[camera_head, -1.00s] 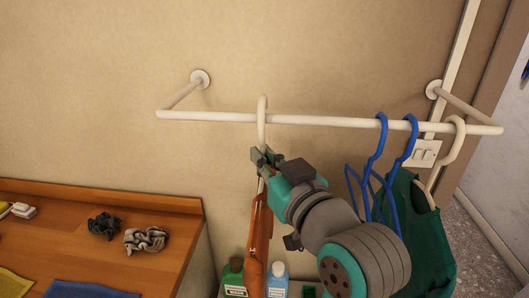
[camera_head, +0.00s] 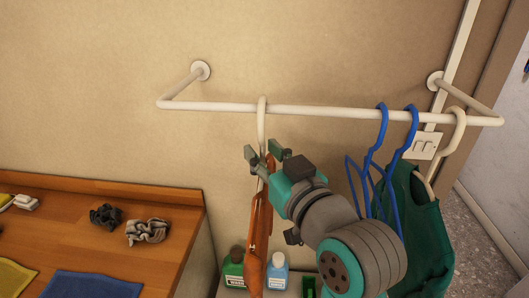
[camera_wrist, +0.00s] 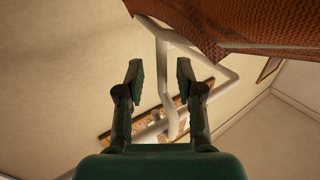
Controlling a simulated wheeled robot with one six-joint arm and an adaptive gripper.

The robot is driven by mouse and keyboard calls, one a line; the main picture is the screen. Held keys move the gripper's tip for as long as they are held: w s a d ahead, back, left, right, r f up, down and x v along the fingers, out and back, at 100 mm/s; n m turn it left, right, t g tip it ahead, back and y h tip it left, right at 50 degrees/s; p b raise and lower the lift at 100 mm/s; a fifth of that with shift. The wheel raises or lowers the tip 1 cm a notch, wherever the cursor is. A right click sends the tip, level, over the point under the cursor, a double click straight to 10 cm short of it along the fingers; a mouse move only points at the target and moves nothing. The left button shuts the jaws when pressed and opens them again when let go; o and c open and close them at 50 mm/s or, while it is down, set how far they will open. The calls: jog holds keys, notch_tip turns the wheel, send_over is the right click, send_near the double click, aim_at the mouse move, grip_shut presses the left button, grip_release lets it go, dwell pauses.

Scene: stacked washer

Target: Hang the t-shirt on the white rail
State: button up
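The orange t-shirt (camera_head: 256,232) is on a white hanger (camera_head: 261,125) whose hook is over the white rail (camera_head: 330,114). The shirt hangs below the rail, seen nearly edge-on. My gripper (camera_head: 263,161) is just below the hook with its fingers spread apart on either side of the hanger's neck. In the wrist view my gripper (camera_wrist: 158,85) is open, and the white hanger (camera_wrist: 165,75) shows between and beyond the fingers. The orange t-shirt (camera_wrist: 240,25) fills the upper right there. Whether a finger still touches the hanger cannot be told.
Blue hangers (camera_head: 381,140) and a green garment (camera_head: 418,230) on a cream hanger hang to the right, close to my arm. A wooden counter (camera_head: 170,232) with cloths stands at left. Bottles (camera_head: 277,272) stand below the shirt. The rail's left part is free.

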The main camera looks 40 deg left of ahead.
jog(key=v, duration=1.1)
jog(key=shift+d, duration=0.3)
jog(key=shift+s, duration=0.1)
